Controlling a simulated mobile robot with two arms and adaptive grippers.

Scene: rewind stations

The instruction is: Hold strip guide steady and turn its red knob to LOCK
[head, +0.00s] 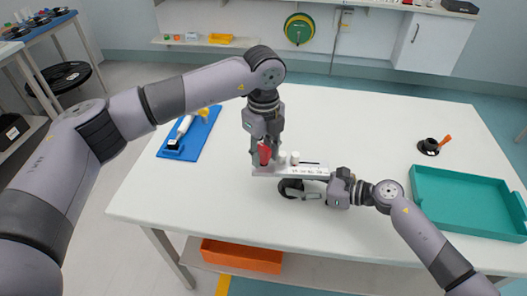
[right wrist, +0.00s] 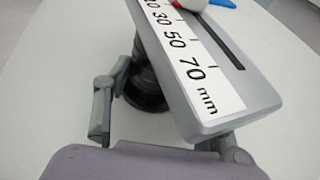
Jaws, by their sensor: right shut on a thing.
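The strip guide (head: 312,171) is a light grey bar with a mm scale and a slot, above the white table on a dark round base. My right gripper (head: 326,188) is shut on its right end. In the right wrist view, the guide's scale end (right wrist: 190,75) lies between the fingers (right wrist: 172,128). The red knob (head: 264,153) is at the guide's left end. My left gripper (head: 263,150) points down over the knob, fingertips beside it. Whether the fingers press on the knob is too small to tell. The knob's LOCK marking is not readable.
A blue mat (head: 190,132) with a white and yellow tool lies at the left. A teal tray (head: 465,202) is at the right, near a black pot with an orange handle (head: 430,146). An orange bin (head: 241,257) is below the table. The table's front is clear.

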